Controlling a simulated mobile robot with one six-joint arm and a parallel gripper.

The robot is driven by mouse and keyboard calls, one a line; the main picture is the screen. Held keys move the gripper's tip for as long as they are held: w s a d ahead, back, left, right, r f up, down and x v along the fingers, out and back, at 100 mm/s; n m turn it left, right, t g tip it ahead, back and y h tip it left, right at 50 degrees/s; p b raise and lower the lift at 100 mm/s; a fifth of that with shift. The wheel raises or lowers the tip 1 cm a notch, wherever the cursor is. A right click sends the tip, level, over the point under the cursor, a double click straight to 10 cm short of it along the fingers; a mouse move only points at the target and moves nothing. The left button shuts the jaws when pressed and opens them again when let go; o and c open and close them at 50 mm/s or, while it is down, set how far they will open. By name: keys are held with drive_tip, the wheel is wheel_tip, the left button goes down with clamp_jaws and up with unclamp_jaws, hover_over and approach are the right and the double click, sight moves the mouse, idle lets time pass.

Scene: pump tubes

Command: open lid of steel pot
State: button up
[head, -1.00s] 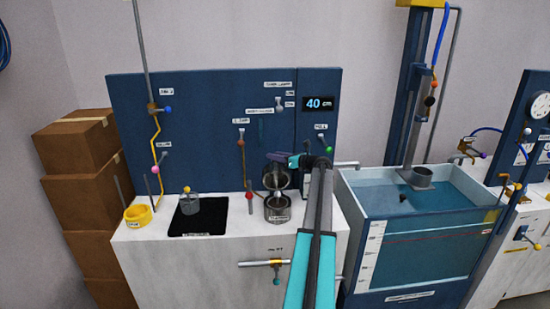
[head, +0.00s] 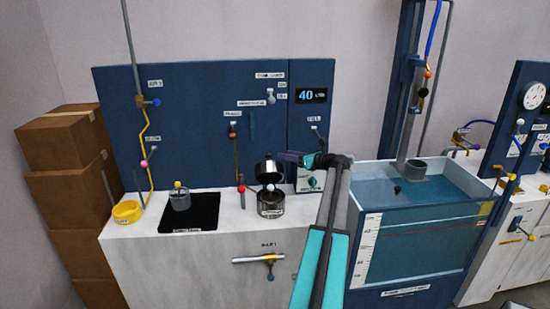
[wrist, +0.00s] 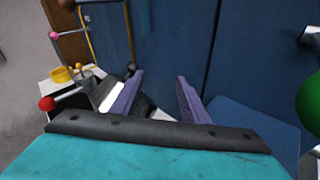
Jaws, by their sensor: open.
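The steel pot (head: 270,208) stands on the white counter, with a dark inside. Its lid (head: 267,169) is raised, tilted up at the back of the pot. My gripper (head: 284,156) is just above and right of the lid's top edge in the head view. In the wrist view its two purple fingers (wrist: 158,92) are spread apart with nothing between them. A dark and shiny piece beside the left finger looks like the lid (wrist: 106,91). Whether the finger touches it I cannot tell.
A red-knobbed rod (head: 241,190) stands left of the pot. A black mat (head: 205,215) with a small grey pot (head: 180,201) and a yellow ring (head: 127,212) are further left. The blue panel (head: 200,120) rises behind. A water tank (head: 420,240) stands to the right.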

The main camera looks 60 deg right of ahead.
drive_tip(key=s, duration=0.1)
drive_tip(key=s+r, duration=0.2)
drive_tip(key=shift+s+a+b, duration=0.2)
drive_tip(key=shift+a+b, duration=0.15)
drive_tip(key=shift+a, duration=0.05)
